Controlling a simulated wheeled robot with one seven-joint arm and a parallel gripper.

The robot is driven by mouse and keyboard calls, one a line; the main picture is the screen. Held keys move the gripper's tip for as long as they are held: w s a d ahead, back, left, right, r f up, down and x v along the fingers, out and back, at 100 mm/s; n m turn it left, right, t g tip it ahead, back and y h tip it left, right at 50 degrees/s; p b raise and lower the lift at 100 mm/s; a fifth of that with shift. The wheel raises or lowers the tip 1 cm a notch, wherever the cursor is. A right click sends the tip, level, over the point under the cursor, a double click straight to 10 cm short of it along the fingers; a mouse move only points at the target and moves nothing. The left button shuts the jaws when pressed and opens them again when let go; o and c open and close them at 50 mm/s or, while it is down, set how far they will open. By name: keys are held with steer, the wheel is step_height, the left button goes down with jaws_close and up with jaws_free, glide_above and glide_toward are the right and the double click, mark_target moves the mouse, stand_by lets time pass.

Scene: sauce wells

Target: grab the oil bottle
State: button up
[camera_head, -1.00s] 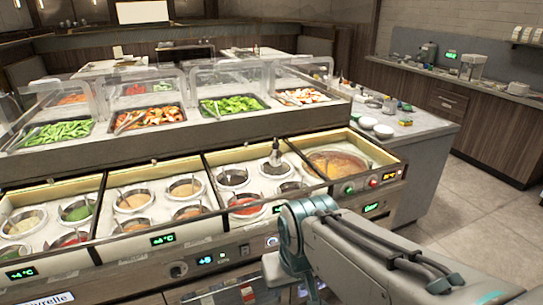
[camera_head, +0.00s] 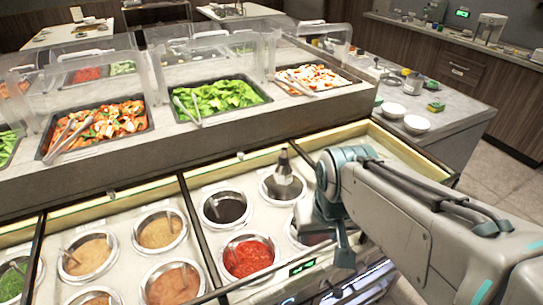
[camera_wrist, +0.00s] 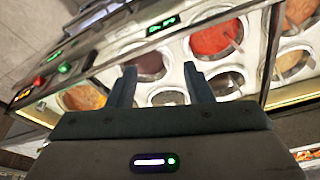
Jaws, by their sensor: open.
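The oil bottle (camera_head: 283,170), pale with a dark pointed tip, stands in a round metal well in the sauce counter in the head view. My gripper (camera_head: 338,245) is to the right of the bottle and nearer to me, above the counter, partly hidden by my own arm. In the wrist view my gripper (camera_wrist: 158,80) shows two fingers apart with nothing held between them. The wells lie beyond the fingers there. I cannot make out the bottle clearly in that view.
A red sauce well (camera_head: 248,258) and a dark sauce well (camera_head: 227,207) are near the bottle. Several other wells fill the counter to the left. A raised salad bar with clear guards (camera_head: 205,60) stands behind. White bowls (camera_head: 417,124) sit on the side counter.

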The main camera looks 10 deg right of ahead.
steer(key=w+r+m, duration=0.3)
steer(key=w+r, duration=0.2)
steer(key=w, duration=0.4)
steer(key=m+g+p, duration=0.3)
steer(key=m, duration=0.9)
glide_above(284, 155)
steer(key=w, duration=0.2)
steer(key=f, duration=0.1)
step_height(284, 155, down, 8)
steer(key=shift+s+r, duration=0.1)
steer(key=f, duration=0.1)
steer(key=f+p, duration=0.1)
steer(key=f, duration=0.2)
steer(key=shift+s+d+f+p, duration=0.15)
steer(key=shift+s+f+p, duration=0.15)
steer(key=shift+s+f, duration=0.1)
steer(key=shift+f+n, duration=0.3)
steer(key=shift+f, duration=0.05)
steer(key=shift+c, duration=0.3)
jaws_close()
